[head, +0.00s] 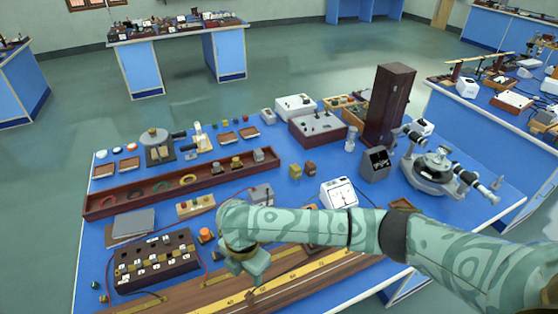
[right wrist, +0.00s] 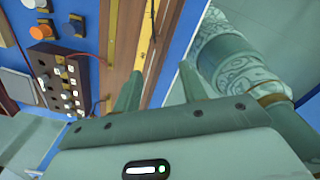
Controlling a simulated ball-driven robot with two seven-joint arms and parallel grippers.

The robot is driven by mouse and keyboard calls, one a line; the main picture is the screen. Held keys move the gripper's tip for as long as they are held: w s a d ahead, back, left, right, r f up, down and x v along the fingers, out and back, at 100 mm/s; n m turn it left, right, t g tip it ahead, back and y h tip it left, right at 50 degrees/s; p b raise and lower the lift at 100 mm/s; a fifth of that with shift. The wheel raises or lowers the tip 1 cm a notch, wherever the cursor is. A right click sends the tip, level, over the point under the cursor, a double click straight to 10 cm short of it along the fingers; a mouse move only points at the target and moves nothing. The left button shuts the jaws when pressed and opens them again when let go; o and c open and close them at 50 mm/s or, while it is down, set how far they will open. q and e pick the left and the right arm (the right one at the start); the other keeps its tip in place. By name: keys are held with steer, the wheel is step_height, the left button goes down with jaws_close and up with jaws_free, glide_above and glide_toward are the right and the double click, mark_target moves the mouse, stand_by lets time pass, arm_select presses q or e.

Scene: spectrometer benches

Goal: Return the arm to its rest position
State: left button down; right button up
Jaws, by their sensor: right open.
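My right arm (head: 440,248) comes in from the right and reaches low across the front of the blue bench (head: 88,240). My right gripper (head: 250,265) is over the long wooden metre bridge (head: 330,270) at the front edge. In the right wrist view, the two fingers of the right gripper (right wrist: 158,82) stand apart with nothing between them. The metre bridge shows beyond them in that view (right wrist: 143,50). Part of the bridge is hidden behind the arm. My left gripper is in neither view.
A dark resistance box (head: 155,262) with wires stands left of the gripper, beside an orange-topped knob (head: 206,235). A white meter (head: 338,194) is just behind my arm. A spectrometer (head: 440,170) and a tall brown box (head: 390,105) stand at the right. Floor space surrounds the bench.

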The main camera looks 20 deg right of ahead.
steer(key=s+a+m+t+y, duration=0.2)
steer(key=s+a+m+y, duration=0.15)
steer(key=a, duration=0.25)
steer(key=s+d+r+m+t+h, duration=0.25)
steer(key=d+m, duration=0.25)
steer(key=d, duration=0.4)
steer(key=s+d+r+m+t+h, duration=0.1)
steer(key=s+d+r+m+h, duration=0.2)
steer(key=d, duration=0.6)
steer(key=s+d+r+m+t+h, duration=0.15)
steer(key=s+d+m, duration=0.35)
steer(key=d, duration=0.5)
steer(key=s+a+f+g+y+b, duration=0.1)
steer(key=f+b, duration=0.1)
steer(key=f, duration=0.8)
steer(key=s+a+f+m+g+b, duration=0.1)
steer(key=a+f+b, duration=0.1)
steer(key=f, duration=0.9)
steer(key=a+f+g+y+b, duration=0.1)
steer(key=f+b, duration=0.2)
steer(key=f, duration=0.7)
steer(key=s+f+m+g+y+b, duration=0.1)
steer(key=s+f+m+g+b, duration=0.2)
steer(key=s+f, duration=1.8)
step_height(320, 180, down, 4)
steer(key=b, duration=0.3)
steer(key=shift+s+a, duration=0.15)
steer(key=shift+s, duration=0.2)
